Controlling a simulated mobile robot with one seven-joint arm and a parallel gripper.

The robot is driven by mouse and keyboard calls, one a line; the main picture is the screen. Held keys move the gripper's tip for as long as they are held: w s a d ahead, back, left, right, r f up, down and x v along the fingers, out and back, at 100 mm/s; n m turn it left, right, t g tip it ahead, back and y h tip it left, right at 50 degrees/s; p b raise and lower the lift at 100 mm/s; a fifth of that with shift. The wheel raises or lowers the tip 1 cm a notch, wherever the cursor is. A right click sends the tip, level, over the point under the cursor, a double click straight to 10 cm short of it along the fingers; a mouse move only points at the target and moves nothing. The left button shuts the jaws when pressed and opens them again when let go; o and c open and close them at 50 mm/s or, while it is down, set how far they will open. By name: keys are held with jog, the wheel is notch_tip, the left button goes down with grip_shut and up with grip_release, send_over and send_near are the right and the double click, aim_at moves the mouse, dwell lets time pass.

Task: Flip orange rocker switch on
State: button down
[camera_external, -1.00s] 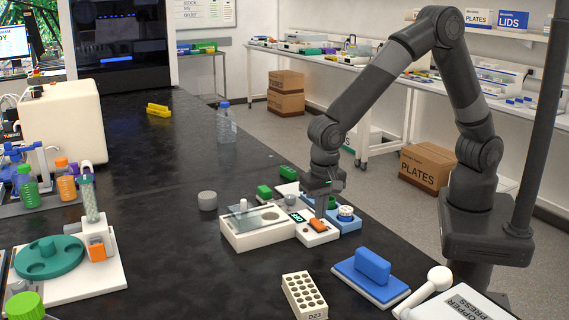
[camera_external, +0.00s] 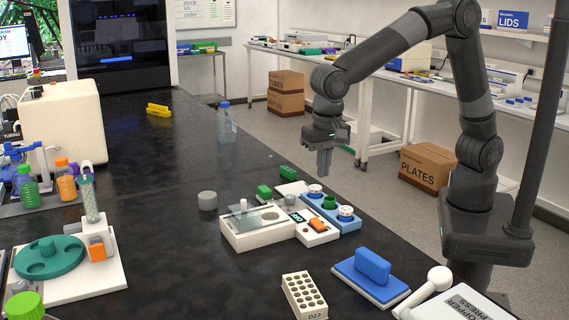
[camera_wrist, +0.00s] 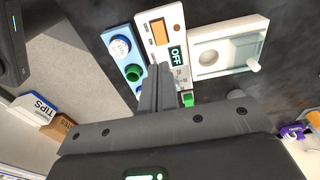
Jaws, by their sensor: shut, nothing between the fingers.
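The orange rocker switch (camera_external: 318,225) sits on a white control panel at the right end of a white device (camera_external: 262,228) on the black bench. It also shows in the wrist view (camera_wrist: 159,32), uncovered, at top centre. Beside it a small dark display (camera_wrist: 175,55) reads "OFF" in the wrist view. My gripper (camera_external: 324,174) is shut and empty, pointing down, clearly above the panel and apart from the switch. In the wrist view its fingertips (camera_wrist: 160,67) appear below the switch, near the display.
A blue block (camera_external: 345,224) with white-and-blue round caps and a green round part (camera_external: 329,202) stands right behind the switch. A glass plate stands on the white device. A white tube rack (camera_external: 304,295) and a blue-handled block (camera_external: 372,268) lie nearer.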

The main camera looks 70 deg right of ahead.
aim_at(316, 221)
jog(key=shift+r+t+h, duration=0.1)
jog(key=shift+t+h, duration=0.2)
jog(key=f, duration=0.4)
jog(key=w+d+f, duration=0.1)
jog(key=f, duration=0.8)
jog(key=shift+w+d+f, duration=0.35)
jog(key=shift+f, duration=0.05)
jog(key=shift+w+d+f, duration=0.15)
jog(key=shift+d+f, duration=0.05)
jog(key=shift+f, duration=0.1)
jog(key=shift+s+a, duration=0.1)
jog(key=shift+s, duration=0.1)
